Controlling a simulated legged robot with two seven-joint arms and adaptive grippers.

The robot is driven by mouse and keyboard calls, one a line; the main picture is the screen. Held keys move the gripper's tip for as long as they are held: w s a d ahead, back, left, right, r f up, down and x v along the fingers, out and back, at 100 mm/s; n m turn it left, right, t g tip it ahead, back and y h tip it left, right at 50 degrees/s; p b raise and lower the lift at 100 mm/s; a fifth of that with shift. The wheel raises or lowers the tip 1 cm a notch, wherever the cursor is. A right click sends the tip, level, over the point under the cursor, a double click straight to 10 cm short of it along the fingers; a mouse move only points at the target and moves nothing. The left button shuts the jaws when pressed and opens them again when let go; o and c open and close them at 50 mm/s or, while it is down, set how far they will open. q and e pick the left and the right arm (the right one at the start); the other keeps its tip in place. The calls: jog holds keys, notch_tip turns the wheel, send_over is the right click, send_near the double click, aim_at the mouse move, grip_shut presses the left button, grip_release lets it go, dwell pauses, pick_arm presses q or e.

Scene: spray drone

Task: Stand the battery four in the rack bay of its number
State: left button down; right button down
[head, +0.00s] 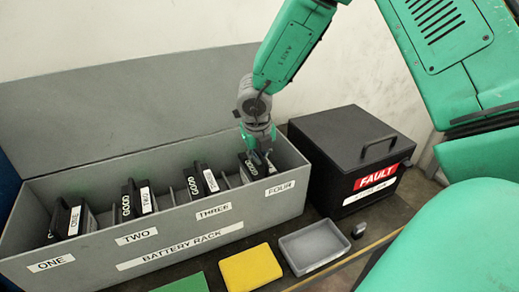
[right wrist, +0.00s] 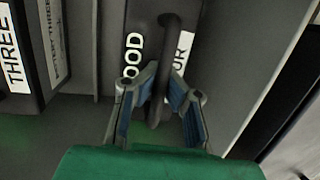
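The grey battery rack (head: 180,238) has bays labelled ONE, TWO, THREE and FOUR along its front. Battery four (head: 247,166), dark with a white label, is upright inside the rack at bay FOUR; whether it rests on the floor is hidden. In the right wrist view battery four (right wrist: 146,25) shows GOOD and part of its number label. My right gripper (head: 259,153) is over it, its fingers (right wrist: 164,75) closed in on both sides of the dark handle (right wrist: 160,105). My left gripper is out of view.
Battery one (head: 62,222), battery two (head: 130,202) and battery three (head: 199,182) stand in their bays. A black FAULT box (head: 340,150) is right of the rack. A yellow pad (head: 251,268), green pad (head: 183,285) and grey tray (head: 313,246) lie in front.

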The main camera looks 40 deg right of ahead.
jog(key=shift+w+d+r, duration=0.1)
jog(key=shift+d, duration=0.1)
jog(key=c, duration=2.1)
grip_release()
jog(key=o, duration=0.4)
jog(key=shift+s, duration=0.2)
jog(key=shift+a, duration=0.1)
jog(key=shift+a+r, duration=0.1)
jog(key=shift+r, duration=0.3)
jog(key=p+v, duration=0.1)
jog(key=v, duration=1)
